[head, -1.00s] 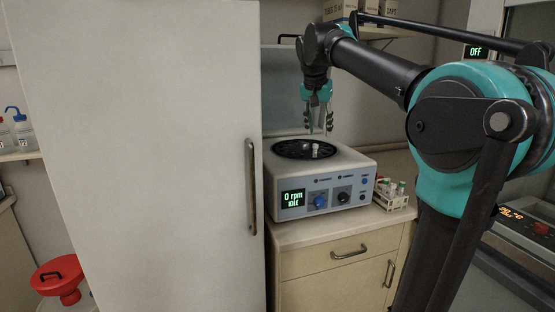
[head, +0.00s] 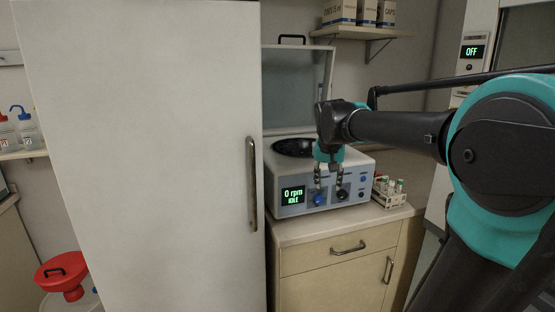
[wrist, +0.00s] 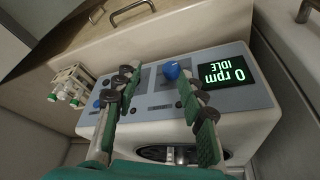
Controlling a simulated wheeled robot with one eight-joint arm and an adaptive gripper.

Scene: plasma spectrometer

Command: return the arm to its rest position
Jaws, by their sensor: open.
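My gripper (head: 329,178) is in front of the centrifuge's (head: 280,205) control panel in the head view, pointing down. Its two fingers are apart with nothing between them. My arm reaches in from the right. In the wrist view my gripper (wrist: 155,105) spreads over the panel, with the blue knob (wrist: 171,70) and the "0 rpm IDLE" display (wrist: 225,74) beyond or beside the fingers. The centrifuge lid (head: 298,85) stands raised behind it. The rotor (head: 290,147) is partly hidden by my wrist in the head view.
A rack of capped tubes (head: 389,192) stands close to the right of the centrifuge on the counter (head: 310,230). A tall white cabinet door (head: 140,150) fills the left. A shelf with boxes (head: 362,32) is above. A red-lidded container (head: 65,275) is at the lower left.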

